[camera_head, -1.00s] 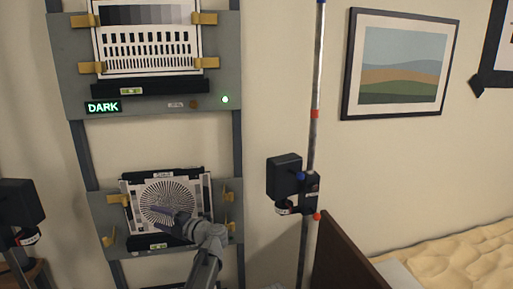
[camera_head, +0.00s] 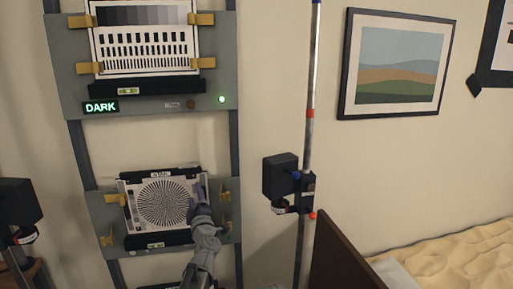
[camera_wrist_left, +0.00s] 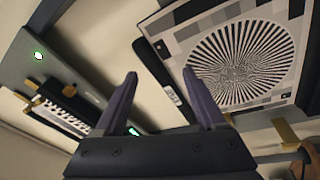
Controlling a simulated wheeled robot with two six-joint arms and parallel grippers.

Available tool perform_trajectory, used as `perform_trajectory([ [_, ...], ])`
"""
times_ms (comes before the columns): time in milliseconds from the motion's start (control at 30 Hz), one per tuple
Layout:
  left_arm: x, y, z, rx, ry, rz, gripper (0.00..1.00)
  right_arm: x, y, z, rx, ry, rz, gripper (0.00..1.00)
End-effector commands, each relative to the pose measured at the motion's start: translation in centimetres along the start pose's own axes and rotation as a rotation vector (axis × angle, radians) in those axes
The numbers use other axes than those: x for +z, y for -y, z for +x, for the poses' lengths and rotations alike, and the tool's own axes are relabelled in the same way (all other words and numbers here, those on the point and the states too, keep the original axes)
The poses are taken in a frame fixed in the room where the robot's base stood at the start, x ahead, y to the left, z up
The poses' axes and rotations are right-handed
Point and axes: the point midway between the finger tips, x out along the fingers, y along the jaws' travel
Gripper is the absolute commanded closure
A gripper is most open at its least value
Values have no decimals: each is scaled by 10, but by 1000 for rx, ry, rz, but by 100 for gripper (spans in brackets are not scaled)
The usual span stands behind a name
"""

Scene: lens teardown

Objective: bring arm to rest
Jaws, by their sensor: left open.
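My left gripper (camera_head: 197,208) is in front of the lower right part of the middle panel in the head view. In the left wrist view its two purple-grey fingers (camera_wrist_left: 165,100) stand apart with nothing between them. The star chart (camera_head: 163,203), a round black-and-white spoke pattern, sits on the middle grey panel (camera_head: 104,213). The star chart also shows in the wrist view (camera_wrist_left: 240,62), beyond the right finger. Whether the gripper touches the chart cannot be told. My right gripper is not in view.
An upper panel (camera_head: 72,80) holds a bar chart, a lit DARK sign (camera_head: 101,107) and a green light. A pole (camera_head: 309,140) with a black lamp box (camera_head: 281,175) stands to the right. A brown board (camera_head: 342,258) and a bed (camera_head: 455,262) are at lower right.

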Motion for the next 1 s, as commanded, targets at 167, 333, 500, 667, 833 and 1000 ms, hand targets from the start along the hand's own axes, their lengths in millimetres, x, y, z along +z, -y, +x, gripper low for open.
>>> perform_trajectory([
  [167,65,2,-41,52,394,229,28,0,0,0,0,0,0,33],
  [333,111,40,-104,12,764,466,28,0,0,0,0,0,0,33],
  [500,120,103,-182,-123,1111,703,28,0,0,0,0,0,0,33],
  [667,96,155,-249,-304,1368,880,28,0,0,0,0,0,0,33],
  [833,59,189,-301,-488,1546,997,28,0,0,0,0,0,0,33],
  [1000,21,208,-342,-665,1673,1075,28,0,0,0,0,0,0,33],
])
